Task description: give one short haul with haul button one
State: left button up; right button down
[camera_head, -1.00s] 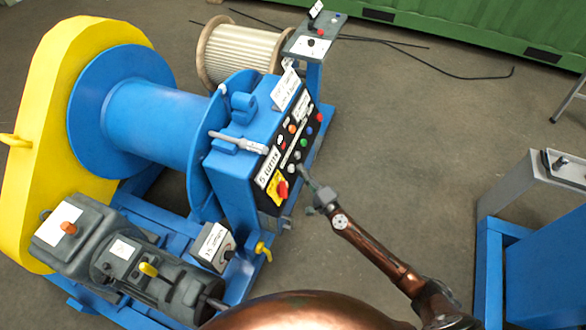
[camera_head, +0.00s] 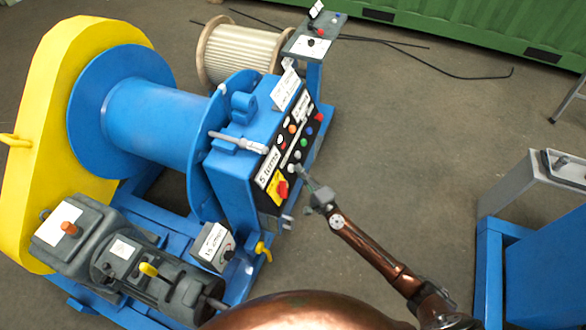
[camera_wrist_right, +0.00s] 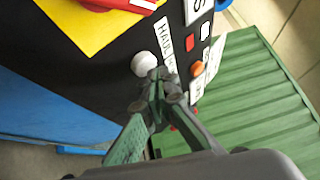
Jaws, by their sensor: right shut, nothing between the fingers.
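My right gripper (camera_head: 300,174) is shut and empty, its fingertips close to the lower part of the black control panel (camera_head: 265,201) on the blue winch. In the right wrist view the closed fingertips (camera_wrist_right: 159,76) are beside a round white button (camera_wrist_right: 145,65), at its right edge in the picture. I cannot tell whether they touch it. A white label reading "HAUL" (camera_wrist_right: 165,43) sits next to this button; the rest of its text is hidden by the fingers. In the head view the white button (camera_head: 291,168) is small. My left gripper is not in view.
A red switch on a yellow plate (camera_head: 277,189) is just below the white button. Several coloured buttons, including a blue one (camera_head: 309,131), run up the panel. A blue drum (camera_head: 150,115) stands at left, and a grey pedestal panel (camera_head: 322,45) behind.

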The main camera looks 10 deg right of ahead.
jog(key=shift+w+a+f, duration=0.25)
jog(key=shift+a, duration=0.15)
dwell(1.9)
jog(key=shift+d, duration=0.1)
dwell(2.3)
jog(key=shift+s+d+r, duration=0.45)
jog(key=shift+s+d, duration=0.05)
jog(key=shift+d, duration=0.1)
jog(key=shift+d+p, duration=0.1)
jog(key=shift+p, duration=0.2)
jog(key=d, duration=0.1)
jog(key=s+d+r+p, duration=0.1)
jog(key=s+d+r, duration=0.1)
jog(key=shift+s+d+r, duration=0.1)
jog(key=shift+s+d, duration=0.15)
jog(key=shift+d, duration=0.05)
dwell(0.3)
